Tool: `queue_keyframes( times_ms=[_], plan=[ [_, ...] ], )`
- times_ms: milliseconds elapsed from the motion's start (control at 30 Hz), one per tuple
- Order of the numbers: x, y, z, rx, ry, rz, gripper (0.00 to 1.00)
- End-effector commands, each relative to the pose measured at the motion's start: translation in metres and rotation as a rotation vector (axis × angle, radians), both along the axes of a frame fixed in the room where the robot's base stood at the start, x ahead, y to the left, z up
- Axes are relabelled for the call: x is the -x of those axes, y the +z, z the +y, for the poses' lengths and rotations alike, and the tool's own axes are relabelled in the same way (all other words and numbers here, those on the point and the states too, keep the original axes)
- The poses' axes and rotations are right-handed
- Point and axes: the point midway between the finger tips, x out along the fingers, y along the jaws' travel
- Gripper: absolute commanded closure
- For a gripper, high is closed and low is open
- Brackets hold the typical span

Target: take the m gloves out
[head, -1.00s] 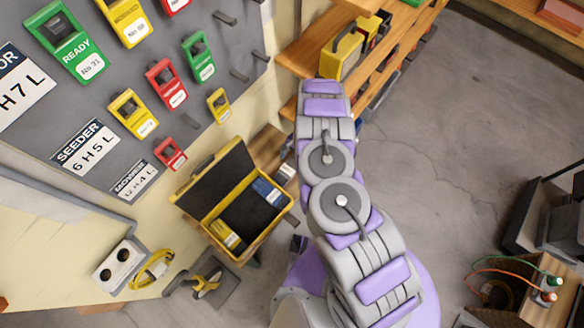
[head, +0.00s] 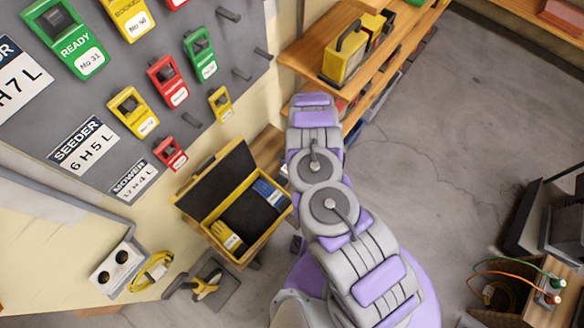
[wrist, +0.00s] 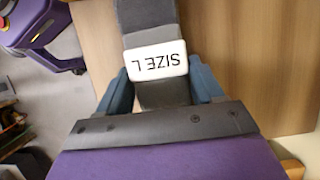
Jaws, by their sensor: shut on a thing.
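In the wrist view my gripper (wrist: 158,75) is shut on a dark grey bundle (wrist: 150,20) with a white label reading "SIZE L", upside down. A brown wooden surface lies behind it. In the head view my arm hides the gripper and most of what it holds. An open yellow case (head: 268,238) with a black lining stands left of my arm. Inside it are a blue bundle (head: 268,191) at the right end and a yellow bundle (head: 231,241) at the near left end. Their labels are too small to read. No M label is legible.
A grey board (head: 100,110) with coloured lockout tags and signs is on the left wall. Wooden shelves (head: 305,55) with a yellow toolbox (head: 343,56) stand behind my arm. A yellow cable coil (head: 152,271) lies lower left.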

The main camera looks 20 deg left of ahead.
Motion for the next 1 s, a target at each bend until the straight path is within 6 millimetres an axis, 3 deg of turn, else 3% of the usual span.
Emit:
queue_keyframes(
  times_ms=[267, 633, 1000],
  plan=[
    [0.000, 0.000, -0.001, -0.001, 0.000, 0.001, 0.72],
    [0.000, 0.009, -0.001, -0.002, -0.001, 0.000, 0.73],
    [-0.001, 0.055, 0.000, -0.005, -0.002, -0.002, 0.73]
  ],
)
